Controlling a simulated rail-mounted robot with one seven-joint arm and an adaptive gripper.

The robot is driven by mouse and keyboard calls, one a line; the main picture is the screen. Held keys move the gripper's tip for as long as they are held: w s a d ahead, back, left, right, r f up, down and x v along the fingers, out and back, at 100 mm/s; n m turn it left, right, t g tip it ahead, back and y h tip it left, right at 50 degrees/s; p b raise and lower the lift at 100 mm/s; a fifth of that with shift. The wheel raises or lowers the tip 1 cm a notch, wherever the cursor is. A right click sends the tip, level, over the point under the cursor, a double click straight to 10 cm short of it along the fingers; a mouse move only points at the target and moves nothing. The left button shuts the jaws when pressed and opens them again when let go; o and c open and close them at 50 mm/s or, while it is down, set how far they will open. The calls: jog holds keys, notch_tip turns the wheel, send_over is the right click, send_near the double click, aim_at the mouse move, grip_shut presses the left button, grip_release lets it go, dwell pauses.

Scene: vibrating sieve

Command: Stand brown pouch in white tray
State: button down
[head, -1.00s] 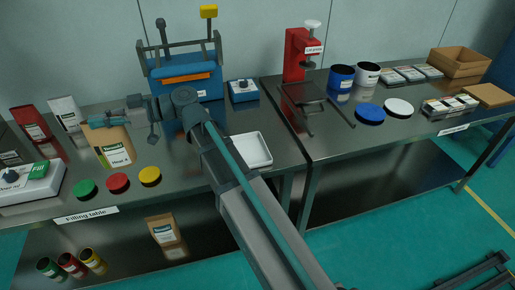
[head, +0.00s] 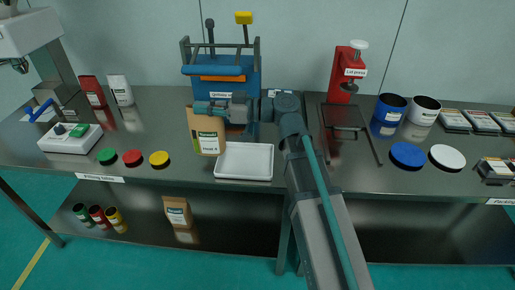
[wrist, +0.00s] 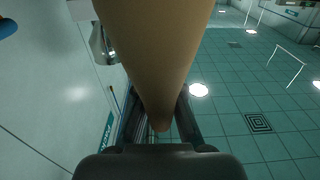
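The brown pouch (head: 207,139) is upright, with its white and green label facing the head camera. My gripper (head: 204,108) is shut on its upper part. In the wrist view the pouch (wrist: 160,55) fills the space between the fingers. The white tray (head: 246,163) lies empty near the table's front edge. The pouch is at the tray's left end and its right side overlaps the tray's left edge in the picture. I cannot tell whether its bottom touches anything.
The blue sieve machine (head: 223,86) stands behind the tray. Green, red and yellow lids (head: 133,158) lie to the left. Red and white pouches (head: 120,90) stand at the back left. Another brown pouch (head: 177,212) is on the lower shelf. The red press (head: 346,75) is to the right.

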jog(key=w+d+f+p, duration=0.4)
jog(key=w+d+f, duration=0.4)
jog(key=d+f, duration=0.2)
notch_tip(320, 180, down, 3)
jog(key=shift+w+r, duration=0.15)
jog(key=shift+w, duration=0.05)
dwell(0.4)
jog(key=c, duration=1.8)
grip_release()
jog(key=shift+f, duration=0.2)
jog(key=o, duration=0.5)
jog(key=shift+r, duration=0.15)
